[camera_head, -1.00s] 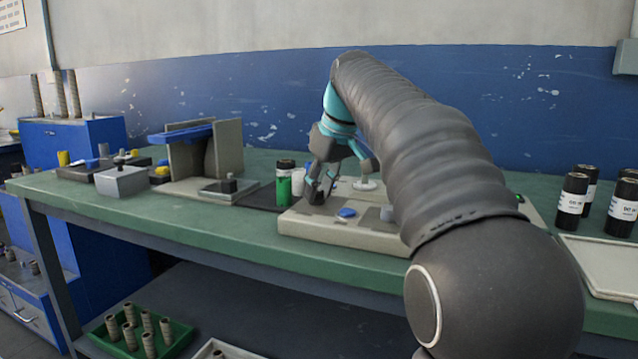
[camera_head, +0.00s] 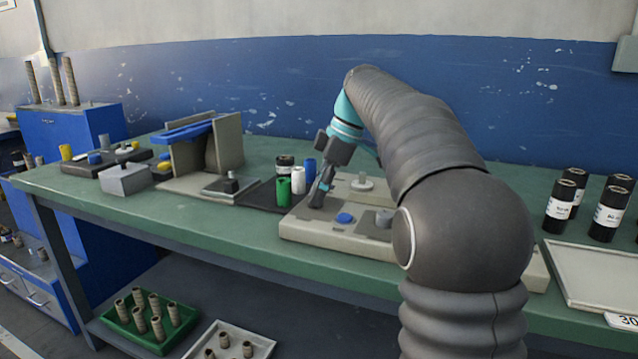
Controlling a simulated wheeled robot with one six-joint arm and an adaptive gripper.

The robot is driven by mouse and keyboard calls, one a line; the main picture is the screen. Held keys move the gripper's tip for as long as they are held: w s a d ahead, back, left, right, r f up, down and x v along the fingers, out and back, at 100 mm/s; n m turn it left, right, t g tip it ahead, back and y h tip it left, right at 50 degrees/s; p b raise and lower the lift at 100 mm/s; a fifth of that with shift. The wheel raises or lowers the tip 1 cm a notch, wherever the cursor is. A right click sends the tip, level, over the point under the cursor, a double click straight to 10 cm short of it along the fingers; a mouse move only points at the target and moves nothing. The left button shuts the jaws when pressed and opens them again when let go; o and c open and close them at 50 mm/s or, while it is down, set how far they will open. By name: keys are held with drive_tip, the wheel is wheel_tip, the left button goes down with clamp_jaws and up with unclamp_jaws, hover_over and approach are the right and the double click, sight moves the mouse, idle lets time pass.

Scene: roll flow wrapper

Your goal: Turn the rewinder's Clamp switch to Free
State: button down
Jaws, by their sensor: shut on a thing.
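The rewinder (camera_head: 310,228) is a low beige unit on the green bench, with a blue button (camera_head: 345,218), a grey knob (camera_head: 384,218) and a pale round spindle (camera_head: 362,182) on top. My gripper (camera_head: 318,201) points down at the rewinder's left part, its dark fingers closed together low over the top. It is shut on a small part there, which looks to be the Clamp switch. The fingers hide this part, so its setting and any label cannot be read. My arm covers the rewinder's right side.
Close left of my gripper stand a green roll (camera_head: 283,192), a white roll (camera_head: 298,180), a blue roll (camera_head: 310,168) and a black-capped jar (camera_head: 285,164). A grey stand with a blue bar (camera_head: 187,133) is farther left. Labelled black rolls (camera_head: 560,205) and a pale tray (camera_head: 592,272) are at right.

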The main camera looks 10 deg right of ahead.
drive_tip(key=shift+n, duration=0.6)
drive_tip(key=shift+g, duration=0.3)
drive_tip(key=c, duration=0.8)
unclamp_jaws()
drive_tip(key=v, duration=0.7)
drive_tip(key=shift+r, duration=0.2)
drive_tip(key=shift+d, duration=0.1)
